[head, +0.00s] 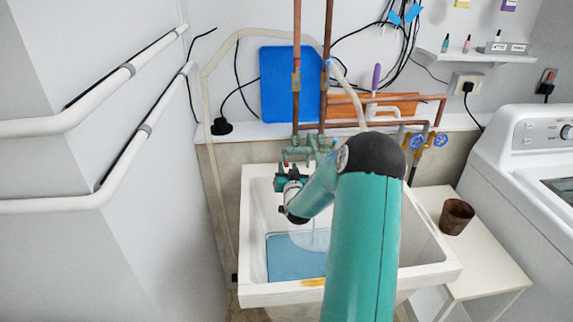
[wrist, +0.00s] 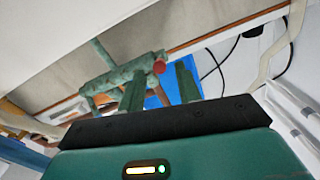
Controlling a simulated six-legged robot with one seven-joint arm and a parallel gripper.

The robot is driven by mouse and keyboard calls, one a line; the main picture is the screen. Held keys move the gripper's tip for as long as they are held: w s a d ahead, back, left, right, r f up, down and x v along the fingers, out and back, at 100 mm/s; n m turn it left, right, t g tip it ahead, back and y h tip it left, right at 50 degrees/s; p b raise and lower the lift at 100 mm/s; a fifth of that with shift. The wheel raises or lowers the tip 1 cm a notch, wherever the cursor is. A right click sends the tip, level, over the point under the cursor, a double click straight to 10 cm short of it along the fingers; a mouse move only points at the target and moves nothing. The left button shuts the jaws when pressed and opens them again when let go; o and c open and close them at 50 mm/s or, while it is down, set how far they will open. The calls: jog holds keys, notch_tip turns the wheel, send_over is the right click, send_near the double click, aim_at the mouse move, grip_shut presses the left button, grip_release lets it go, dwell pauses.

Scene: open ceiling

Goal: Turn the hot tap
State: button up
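The tap (head: 311,147) is a weathered green metal fitting on the wall behind the white sink (head: 252,220). In the wrist view the tap body (wrist: 125,74) has a red end (wrist: 159,66), which looks like the hot handle. My gripper (head: 290,171) is close in front of the tap's left side. In the wrist view my gripper (wrist: 160,72) is open, one green finger on each side of the red end. Nothing is clearly held, and contact cannot be told. My arm hides part of the tap's right side in the head view.
Copper pipes (head: 328,60) run up the wall above the tap. A pale hose (head: 207,100) loops at the left. A brown pot (head: 456,216) stands on a white side table (head: 490,262) at the right. A blue board (head: 275,85) leans behind the pipes.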

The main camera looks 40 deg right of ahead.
aim_at(287, 165)
jog(key=shift+x, duration=1.8)
jog(key=shift+c, duration=0.4)
grip_shut()
